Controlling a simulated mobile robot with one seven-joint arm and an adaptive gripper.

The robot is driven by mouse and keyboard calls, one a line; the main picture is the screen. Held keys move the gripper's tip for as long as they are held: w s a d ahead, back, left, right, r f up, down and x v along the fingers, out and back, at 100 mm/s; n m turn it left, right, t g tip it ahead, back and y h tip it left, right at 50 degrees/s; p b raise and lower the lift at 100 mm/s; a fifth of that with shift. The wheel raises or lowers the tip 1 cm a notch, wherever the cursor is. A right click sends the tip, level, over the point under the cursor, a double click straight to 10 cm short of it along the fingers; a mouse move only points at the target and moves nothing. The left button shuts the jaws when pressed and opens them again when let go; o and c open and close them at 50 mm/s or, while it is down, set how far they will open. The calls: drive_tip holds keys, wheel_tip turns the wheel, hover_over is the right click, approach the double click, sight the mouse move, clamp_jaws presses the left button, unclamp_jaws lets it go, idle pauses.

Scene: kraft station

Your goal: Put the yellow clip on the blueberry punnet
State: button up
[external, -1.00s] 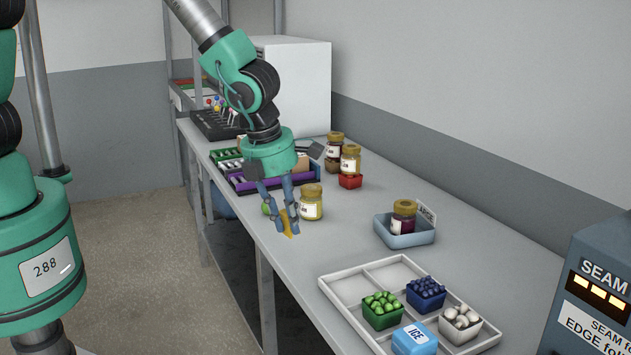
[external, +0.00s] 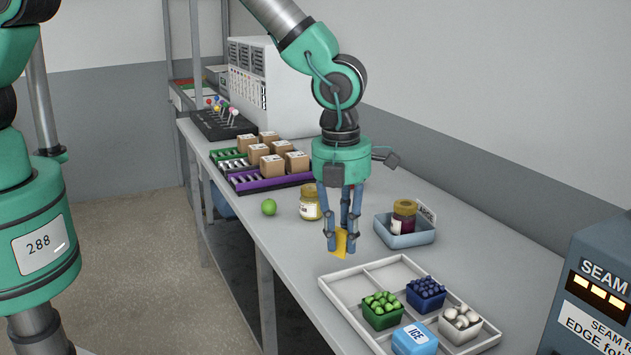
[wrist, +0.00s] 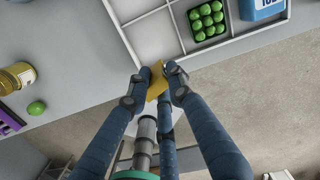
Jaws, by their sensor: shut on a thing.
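The yellow clip (external: 340,243) is between the fingertips of my gripper (external: 342,238), which is shut on it above the bench. In the wrist view the clip (wrist: 156,80) shows between the fingers (wrist: 156,84), partly hidden by them. The blueberry punnet (external: 426,294) is a dark blue tub heaped with berries in the back right part of the white divided tray (external: 336,294). My gripper is left of the punnet and farther back, apart from it. The blueberry punnet is not clearly visible in the wrist view.
The tray also holds a green punnet (external: 382,309), a white punnet (external: 461,323) and a blue ICE box (external: 414,340). A blue bin (external: 400,240) with a jar (external: 404,212) stands right of my gripper. A jar (external: 310,203) and green ball (external: 269,207) stand behind.

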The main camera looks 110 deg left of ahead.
drive_tip(key=shift+w+d, duration=0.45)
drive_tip(key=shift+w, duration=0.15)
drive_tip(key=p, duration=0.2)
hover_over(430, 286)
drive_tip(key=shift+d+f, duration=0.15)
drive_tip(key=shift+f, duration=0.6)
drive_tip(key=shift+f, duration=0.1)
idle(0.3)
drive_tip(key=shift+f, duration=1.65)
drive_tip(key=shift+f, duration=0.1)
